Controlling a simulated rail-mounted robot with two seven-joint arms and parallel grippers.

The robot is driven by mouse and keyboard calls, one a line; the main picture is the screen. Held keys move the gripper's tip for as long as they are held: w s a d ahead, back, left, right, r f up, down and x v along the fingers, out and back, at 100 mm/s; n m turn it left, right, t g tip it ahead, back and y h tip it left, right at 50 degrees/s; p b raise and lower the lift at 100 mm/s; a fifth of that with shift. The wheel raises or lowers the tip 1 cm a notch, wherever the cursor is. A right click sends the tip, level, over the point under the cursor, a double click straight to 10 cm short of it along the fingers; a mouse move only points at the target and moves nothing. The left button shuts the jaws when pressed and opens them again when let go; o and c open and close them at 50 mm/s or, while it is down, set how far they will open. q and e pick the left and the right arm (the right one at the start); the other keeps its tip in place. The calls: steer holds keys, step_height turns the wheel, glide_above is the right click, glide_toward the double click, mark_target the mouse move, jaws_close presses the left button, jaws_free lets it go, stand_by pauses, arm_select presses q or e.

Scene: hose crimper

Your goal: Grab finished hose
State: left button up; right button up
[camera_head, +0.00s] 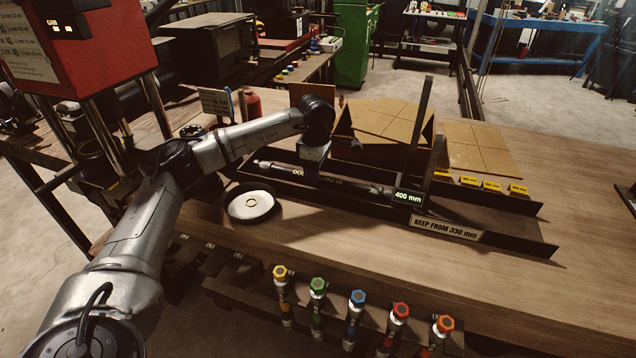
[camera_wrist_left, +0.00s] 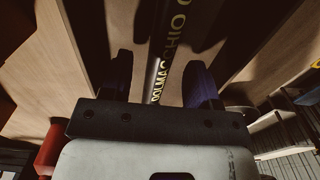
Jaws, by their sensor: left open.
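The black hose (camera_head: 352,186) lies lengthwise in a dark measuring trough (camera_head: 472,209) on the wooden bench, with a metal fitting at its left end. Its yellow lettering shows in the left wrist view (camera_wrist_left: 163,80). My left gripper (camera_head: 312,178) points down at the hose, left of its middle, and hides part of it. In the left wrist view, the open fingers (camera_wrist_left: 160,85) stand on either side of the hose, with gaps visible. I cannot tell how deep they reach around it. The right gripper is not in view.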

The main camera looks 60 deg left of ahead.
arm_select(q)
step_height(320, 180, down, 2)
steer(key=shift+c, duration=0.4)
jaws_close()
steer(key=shift+r, duration=0.1)
